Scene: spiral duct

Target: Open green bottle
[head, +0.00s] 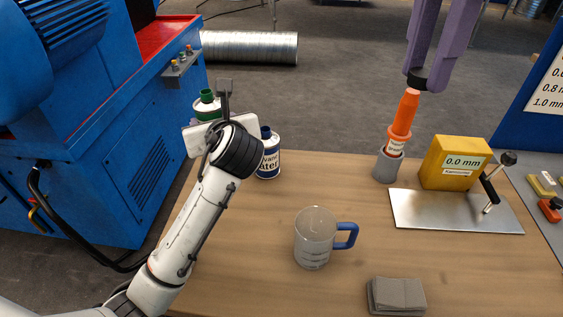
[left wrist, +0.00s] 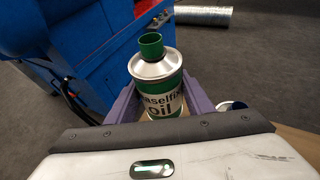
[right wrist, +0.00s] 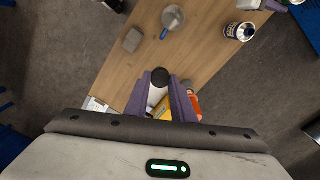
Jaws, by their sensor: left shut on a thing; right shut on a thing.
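The green bottle (head: 207,108) is a white and green oil can with a green top, partly hidden behind my left wrist in the head view. In the left wrist view the bottle (left wrist: 157,82) stands upright between the purple fingers of my left gripper (left wrist: 163,98), which is shut on it. The green top (left wrist: 151,45) points up, and I cannot tell whether it is a cap or an open neck. My right gripper (head: 424,74) is at the upper right, away from the bottle, shut on a small black round piece (right wrist: 160,75).
A blue-and-white can (head: 268,155) stands near the left gripper. A blue machine (head: 110,120) stands left.

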